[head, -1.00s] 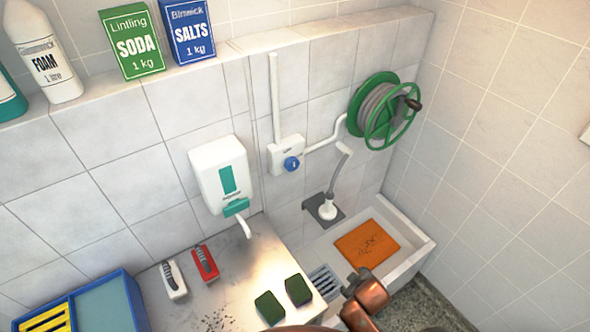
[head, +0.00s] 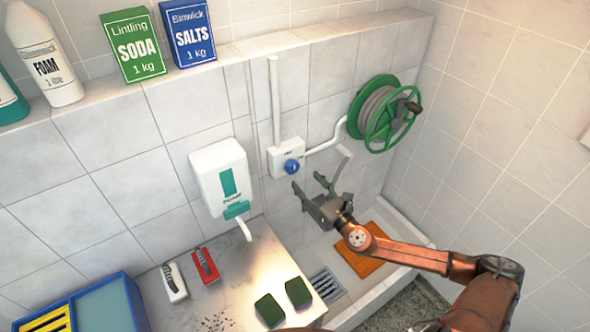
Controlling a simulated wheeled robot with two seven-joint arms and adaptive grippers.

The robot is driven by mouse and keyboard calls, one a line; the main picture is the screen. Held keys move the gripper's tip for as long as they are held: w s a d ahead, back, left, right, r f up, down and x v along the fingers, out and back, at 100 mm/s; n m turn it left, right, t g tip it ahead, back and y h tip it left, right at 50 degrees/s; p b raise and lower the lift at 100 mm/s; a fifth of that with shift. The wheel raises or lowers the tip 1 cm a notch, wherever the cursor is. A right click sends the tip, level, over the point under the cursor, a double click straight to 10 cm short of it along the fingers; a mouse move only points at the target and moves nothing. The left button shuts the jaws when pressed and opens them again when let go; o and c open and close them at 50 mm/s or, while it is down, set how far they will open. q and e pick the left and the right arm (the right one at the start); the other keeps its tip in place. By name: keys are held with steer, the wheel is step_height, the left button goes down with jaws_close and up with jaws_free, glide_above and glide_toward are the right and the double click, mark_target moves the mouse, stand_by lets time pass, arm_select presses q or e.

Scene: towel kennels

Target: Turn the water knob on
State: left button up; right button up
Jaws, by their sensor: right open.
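The water knob (head: 292,167) is a round blue knob on a white box (head: 284,151) on the tiled wall, with a white pipe above and another running right to the hose reel. My right gripper (head: 309,186) is open and empty. Its fingers point up and left toward the wall, just below and right of the knob, and appear apart from it. The copper-coloured right arm reaches in from the lower right and covers part of the sink. My left gripper is not in view.
A white soap dispenser (head: 219,174) hangs left of the knob. A green hose reel (head: 388,113) is on the wall to the right. Below is a sink (head: 385,284) with an orange cloth (head: 357,264). Brushes and dark sponges (head: 298,292) lie on the counter.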

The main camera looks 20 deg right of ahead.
mark_target(294, 168)
steer(key=shift+n, duration=0.3)
steer(key=w, duration=0.5)
steer(key=w+a+p, duration=0.1)
steer(key=w, duration=0.1)
steer(key=shift+w, duration=0.4)
steer(key=shift+c, duration=0.4)
steer(key=c, duration=1.1)
steer(key=shift+o, duration=0.2)
